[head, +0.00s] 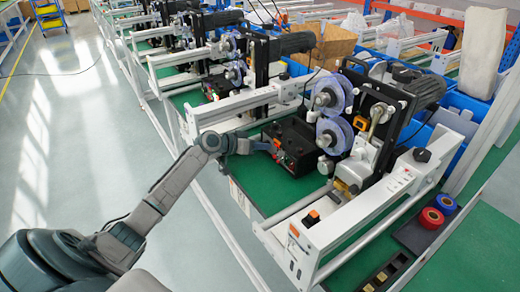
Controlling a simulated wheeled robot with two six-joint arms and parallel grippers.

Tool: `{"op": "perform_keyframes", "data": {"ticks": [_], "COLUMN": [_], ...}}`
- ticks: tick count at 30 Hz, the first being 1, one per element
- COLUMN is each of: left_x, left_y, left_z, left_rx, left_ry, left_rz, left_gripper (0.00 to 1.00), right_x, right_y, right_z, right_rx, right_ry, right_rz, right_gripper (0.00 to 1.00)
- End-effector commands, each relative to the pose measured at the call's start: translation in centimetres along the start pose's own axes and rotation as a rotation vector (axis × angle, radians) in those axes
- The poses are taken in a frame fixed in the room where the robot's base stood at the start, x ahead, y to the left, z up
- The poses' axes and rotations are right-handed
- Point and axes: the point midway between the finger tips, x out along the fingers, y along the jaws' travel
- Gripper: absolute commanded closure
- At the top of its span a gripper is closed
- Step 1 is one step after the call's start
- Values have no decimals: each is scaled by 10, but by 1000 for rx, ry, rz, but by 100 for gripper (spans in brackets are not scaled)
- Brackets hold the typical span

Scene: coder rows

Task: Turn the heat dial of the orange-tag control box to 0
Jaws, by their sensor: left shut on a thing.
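A black control box (297,160) sits on the green bench top, in the middle of the head view, with small red and orange marks on its front. My left arm reaches in from the lower left. My left gripper (270,147) is at the left front face of this box, shut on what appears to be its heat dial. The dial itself is hidden by the fingers, so I cannot read its setting. The tag is too small to make out clearly. My right gripper is not in view.
A coder machine with clear blue reels (332,94) stands right behind the box. A white rail frame (345,222) lies in front, and another white rail (240,103) runs behind my gripper. Tape rolls (432,218) lie at the right. The floor at left is clear.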

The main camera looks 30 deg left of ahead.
Motion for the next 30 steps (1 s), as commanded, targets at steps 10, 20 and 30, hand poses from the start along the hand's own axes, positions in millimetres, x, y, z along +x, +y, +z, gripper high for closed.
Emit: {"op": "perform_keyframes", "data": {"ticks": [10, 20, 30], "left_x": [0, 0, -7], "left_y": [-1, -1, -2], "left_z": [0, 0, 1], "left_rx": [-31, -31, -29], "left_ry": [-2, -2, -2], "left_rz": [12, 12, 10], "left_gripper": [97, 65, 65], "right_x": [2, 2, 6], "right_y": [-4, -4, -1], "right_z": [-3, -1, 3], "right_rx": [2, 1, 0], "right_ry": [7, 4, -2], "right_rz": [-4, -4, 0], "right_gripper": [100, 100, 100]}}
